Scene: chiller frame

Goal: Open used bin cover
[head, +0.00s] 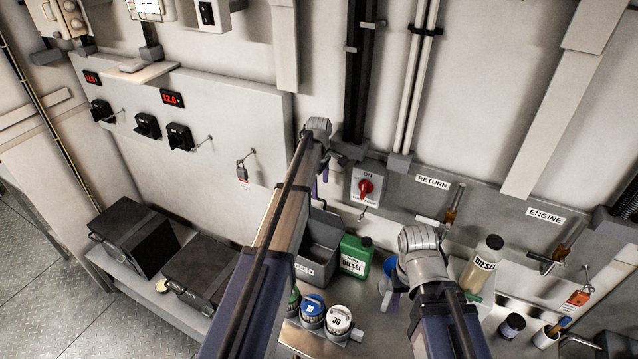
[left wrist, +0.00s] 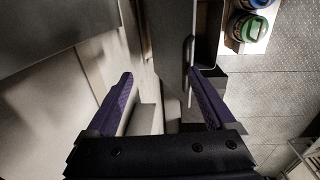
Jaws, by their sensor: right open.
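The grey used bin (head: 318,248) stands on the bench, its front label partly hidden by my left arm. Its inside shows dark, and a grey panel that looks like its cover stands upright at its back. In the left wrist view this panel (left wrist: 172,60) shows nearly edge-on, with a handle (left wrist: 190,62) by the right fingertip. My left gripper (head: 320,172) is above the bin's back; its purple jaws (left wrist: 162,78) are spread apart, with no grip visible. My right gripper (head: 398,284) is over the bench right of the green jug, mostly hidden behind its own wrist; it is open.
A green diesel jug (head: 355,256) stands right beside the bin. Capped canisters (head: 313,308) are in front. A clear diesel bottle (head: 481,264) stands further right. Two black boxes (head: 135,238) sit at left. A red switch (head: 366,187) is on the wall behind.

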